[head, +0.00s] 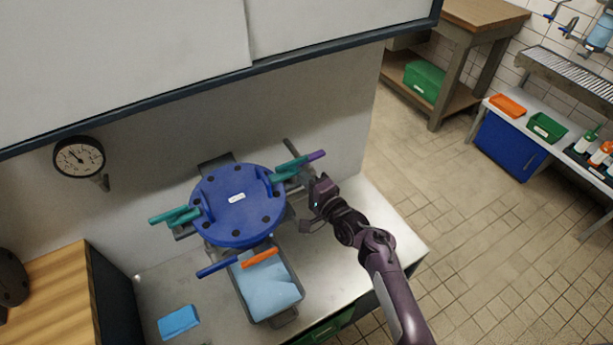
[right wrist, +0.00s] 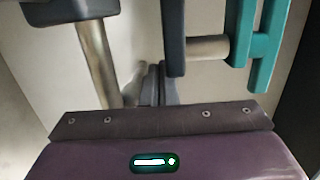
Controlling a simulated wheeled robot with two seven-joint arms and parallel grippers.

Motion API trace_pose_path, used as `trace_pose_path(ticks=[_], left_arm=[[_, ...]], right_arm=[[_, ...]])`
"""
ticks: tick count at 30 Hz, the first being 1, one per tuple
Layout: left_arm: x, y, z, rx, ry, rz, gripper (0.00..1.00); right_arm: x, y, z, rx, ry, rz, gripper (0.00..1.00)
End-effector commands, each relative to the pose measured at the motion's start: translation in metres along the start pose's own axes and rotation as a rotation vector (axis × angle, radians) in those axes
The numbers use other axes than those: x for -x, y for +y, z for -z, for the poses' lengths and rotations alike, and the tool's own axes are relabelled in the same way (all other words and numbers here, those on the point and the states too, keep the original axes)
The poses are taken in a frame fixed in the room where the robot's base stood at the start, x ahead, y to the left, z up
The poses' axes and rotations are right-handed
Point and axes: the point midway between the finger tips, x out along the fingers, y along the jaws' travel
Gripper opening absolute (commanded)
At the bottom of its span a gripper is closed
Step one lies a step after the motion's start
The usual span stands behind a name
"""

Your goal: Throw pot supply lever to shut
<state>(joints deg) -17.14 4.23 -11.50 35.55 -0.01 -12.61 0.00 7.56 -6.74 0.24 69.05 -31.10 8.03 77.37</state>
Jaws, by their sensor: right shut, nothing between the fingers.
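A round blue bolted cover (head: 237,205) with a small white label sits above the counter by the wall. Teal levers stick out at its left (head: 175,216) and right (head: 298,166); the right one has a purple tip. A blue lever (head: 216,267) and an orange lever (head: 260,258) are at its front. I cannot read which is the pot supply lever. My right gripper (head: 314,198) is beside the right teal lever. In the right wrist view its fingers (right wrist: 152,88) are shut and empty, with the teal lever (right wrist: 265,45) to the right, apart from them.
A grey tub (head: 285,318) with blue contents stands below the cover. A blue sponge-like block (head: 179,321) lies on the counter (head: 225,325). A gauge (head: 79,158) is on the wall. In the wrist view a metal pipe (right wrist: 98,60) is left of the fingers. Open floor lies right.

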Motion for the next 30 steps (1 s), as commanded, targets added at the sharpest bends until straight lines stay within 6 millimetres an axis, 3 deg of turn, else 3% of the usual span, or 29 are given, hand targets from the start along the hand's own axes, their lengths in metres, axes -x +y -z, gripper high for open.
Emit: trace_pose_path(ticks=[22, 26, 30], left_arm=[[0.0, -0.005, -0.002, -0.002, -0.002, 0.006, 0.36], [-0.002, -0.005, -0.002, -0.002, -0.003, 0.006, 0.36], [-0.005, -0.005, -0.003, -0.002, -0.003, 0.007, 0.36]], right_arm=[[-0.003, -0.001, -0.004, -0.001, -0.004, 0.002, 0.0], [0.007, 0.001, -0.003, -0.002, -0.001, 0.001, 0.0], [0.031, 0.002, -0.002, -0.001, 0.001, -0.001, 0.0]])
